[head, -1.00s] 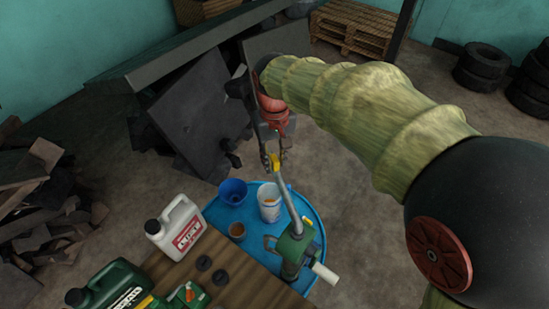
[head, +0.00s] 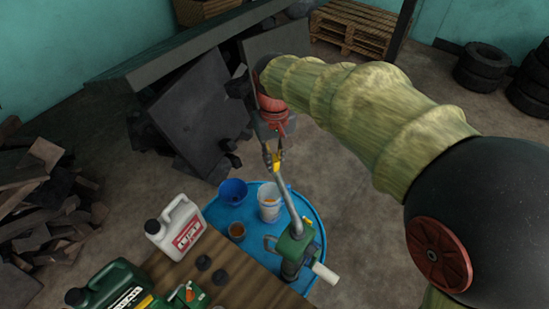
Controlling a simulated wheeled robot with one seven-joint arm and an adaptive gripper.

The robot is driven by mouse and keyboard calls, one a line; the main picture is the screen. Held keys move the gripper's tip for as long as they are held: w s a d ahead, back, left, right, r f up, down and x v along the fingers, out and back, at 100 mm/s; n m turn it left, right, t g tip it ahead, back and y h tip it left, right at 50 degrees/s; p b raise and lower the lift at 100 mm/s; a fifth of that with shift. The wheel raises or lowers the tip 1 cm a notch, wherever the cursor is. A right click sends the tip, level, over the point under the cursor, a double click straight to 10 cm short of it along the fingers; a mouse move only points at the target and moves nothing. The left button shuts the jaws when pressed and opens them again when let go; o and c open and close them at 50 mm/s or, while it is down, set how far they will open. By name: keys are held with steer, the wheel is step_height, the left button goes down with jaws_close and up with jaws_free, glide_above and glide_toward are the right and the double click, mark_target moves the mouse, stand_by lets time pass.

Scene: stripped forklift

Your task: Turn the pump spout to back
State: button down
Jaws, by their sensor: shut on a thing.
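The green hand pump (head: 291,246) stands on the blue drum (head: 262,258). Its grey metal spout (head: 287,197) rises from the pump body and points up and to the back in the picture, slightly left. A white crank grip (head: 325,273) sticks out at the pump's lower right. My gripper (head: 273,158) is at the far end of the spout, shut on it, with a yellow piece showing between the fingers. The exact contact is small and partly hidden by the fingers.
On the drum top stand a blue funnel (head: 233,191), a white bucket (head: 269,207) and a brown cup (head: 237,231). A wooden table (head: 238,285) with a white jug (head: 175,228) and a green canister (head: 117,288) is at front left. Dark panels (head: 198,120) lean behind my gripper.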

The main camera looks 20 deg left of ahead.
steer(key=shift+s+a+n, duration=0.3)
steer(key=shift+s+a, duration=0.05)
steer(key=shift+a, duration=0.05)
steer(key=s+a+n+b, duration=0.1)
steer(key=s+a+n, duration=0.4)
steer(key=s, duration=0.3)
steer(key=shift+s+n, duration=0.15)
steer(key=shift+n, duration=0.55)
steer(key=c, duration=2)
jaws_free()
steer(key=shift+s+a, duration=0.1)
steer(key=shift+s, duration=0.05)
steer(key=shift+o, duration=1)
steer(key=shift+r, duration=0.1)
step_height(320, 180, up, 12)
